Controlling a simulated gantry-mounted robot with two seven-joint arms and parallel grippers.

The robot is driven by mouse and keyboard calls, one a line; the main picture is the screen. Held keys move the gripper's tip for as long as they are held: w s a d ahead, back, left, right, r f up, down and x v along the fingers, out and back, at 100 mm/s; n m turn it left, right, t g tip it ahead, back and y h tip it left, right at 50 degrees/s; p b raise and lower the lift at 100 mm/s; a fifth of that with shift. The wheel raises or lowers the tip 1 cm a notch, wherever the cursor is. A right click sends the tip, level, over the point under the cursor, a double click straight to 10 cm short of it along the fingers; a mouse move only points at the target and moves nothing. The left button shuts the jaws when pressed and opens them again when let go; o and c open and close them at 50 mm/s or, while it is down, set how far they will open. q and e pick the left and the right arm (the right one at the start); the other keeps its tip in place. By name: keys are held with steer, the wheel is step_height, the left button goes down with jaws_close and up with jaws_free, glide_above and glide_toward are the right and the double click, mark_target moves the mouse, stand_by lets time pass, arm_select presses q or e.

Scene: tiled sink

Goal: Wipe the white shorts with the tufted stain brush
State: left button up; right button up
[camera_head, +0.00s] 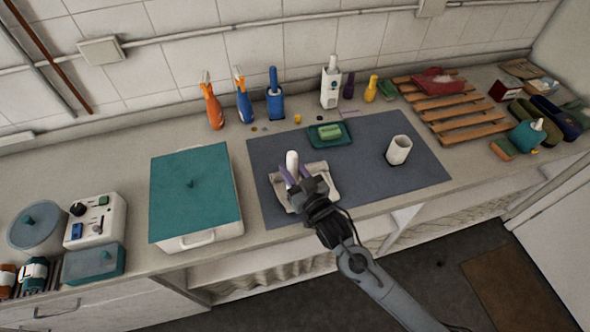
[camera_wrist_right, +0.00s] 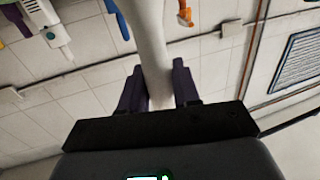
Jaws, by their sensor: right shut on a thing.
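The white shorts (camera_head: 322,181) lie on the dark grey mat (camera_head: 390,180), partly hidden under my right gripper. My right gripper (camera_head: 293,176) is over the shorts, with purple fingers shut on a white handle (camera_head: 292,158). The handle, taken to be that of the tufted stain brush, also shows in the right wrist view (camera_wrist_right: 152,45) between the fingers of my right gripper (camera_wrist_right: 158,88). The brush's bristles are hidden, so I cannot tell whether they touch the cloth. My left gripper is not in view.
A teal tray (camera_head: 345,141) with a green soap bar (camera_head: 329,131) and a white cup (camera_head: 399,150) stand on the mat. A teal-lidded white bin (camera_head: 205,240) is to the left. A wooden rack (camera_head: 470,128) is at right.

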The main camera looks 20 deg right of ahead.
mark_target(295, 154)
steer(key=r, duration=0.1)
steer(key=r+p, duration=0.1)
steer(key=r, duration=0.1)
steer(key=shift+d, duration=0.35)
steer(key=shift+a+r+p, duration=0.1)
steer(key=shift+r+p, duration=0.7)
steer(key=shift+p, duration=0.05)
steer(key=shift+r+p, duration=1.1)
steer(key=shift+r, duration=0.3)
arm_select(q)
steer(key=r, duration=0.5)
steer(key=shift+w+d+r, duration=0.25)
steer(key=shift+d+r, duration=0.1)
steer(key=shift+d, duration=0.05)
arm_select(e)
steer(key=shift+f, duration=0.1)
